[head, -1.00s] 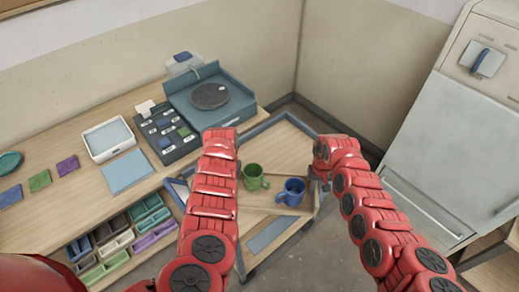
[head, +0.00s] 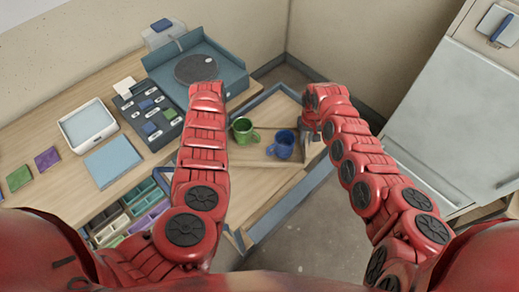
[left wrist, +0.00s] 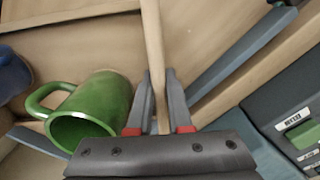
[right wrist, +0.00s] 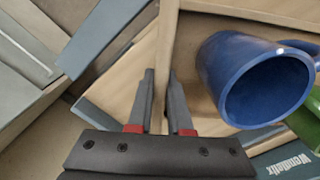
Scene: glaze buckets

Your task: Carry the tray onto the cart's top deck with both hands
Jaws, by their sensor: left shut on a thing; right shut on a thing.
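The wooden tray (head: 258,159) is level above or on the cart's top deck (head: 277,108); I cannot tell whether it touches. It carries a green mug (head: 242,131) at left and a blue mug (head: 282,146) at right, both upright. My left gripper (left wrist: 160,98) is shut on the tray's wall beside the green mug (left wrist: 98,108); in the head view my left arm hides it. My right gripper (head: 308,128) is shut on the opposite wall, beside the blue mug, as the right wrist view (right wrist: 160,98) shows.
The cart has a blue-grey frame (head: 285,207). The workbench at left holds a turntable box (head: 190,85), a dark compartment tray (head: 146,108), a white bin (head: 88,128) and tiles. A grey cabinet (head: 440,120) stands at right. Floor (head: 325,235) is open in front.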

